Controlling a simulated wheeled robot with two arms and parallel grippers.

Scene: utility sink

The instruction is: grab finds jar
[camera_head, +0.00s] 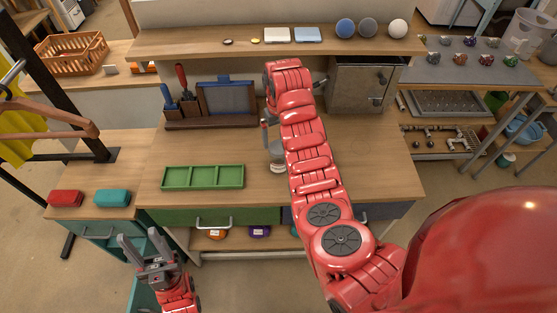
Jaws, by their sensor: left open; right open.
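A small jar-like container (277,160) with a pale lower part stands on the wooden workbench, just left of my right forearm. The arm hides part of it. My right arm reaches far over the bench, and its gripper (268,128) shows only in part, with a grey finger just above and beside the container. Whether it touches the container I cannot tell. My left gripper (142,239) is open and empty, low in front of the bench near the teal drawer.
A green divided tray (203,177) lies on the bench at left. A tool rack (210,105) and a grey cabinet (362,85) stand at the back. A shelf (190,41) above holds several balls.

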